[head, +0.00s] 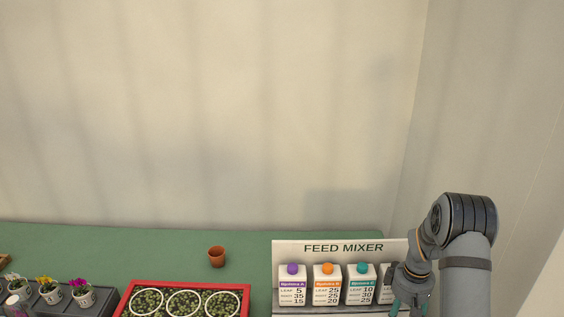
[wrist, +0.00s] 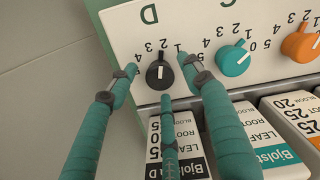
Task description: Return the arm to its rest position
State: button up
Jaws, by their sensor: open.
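My arm reaches in from the right in the head view and bends down to the feed mixer (head: 343,248). There my gripper (head: 412,296) is low at the panel's right end, its tips cut off or hidden. In the wrist view its teal fingers (wrist: 162,88) are spread, with one tip left, one right and one below the black knob (wrist: 158,76) marked D. The gripper is open with nothing held. Whether any tip touches the knob or panel, I cannot tell.
A teal knob (wrist: 232,61) and an orange knob (wrist: 300,45) sit to the right. Cartons (wrist: 290,122) stand below the knobs. A terracotta pot (head: 217,257), red tray (head: 247,297) and potted flowers (head: 83,293) are on the green bench (head: 140,250). The space above is clear.

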jog(key=n+p, duration=0.2)
jog(key=n, duration=0.1)
jog(key=n+p, duration=0.1)
jog(key=shift+r+n, duration=0.3)
jog(key=n+p, duration=0.2)
jog(key=shift+f+n, duration=0.15)
jog(key=shift+n, duration=0.25)
jog(key=shift+f+n, duration=0.15)
jog(key=shift+n, duration=0.25)
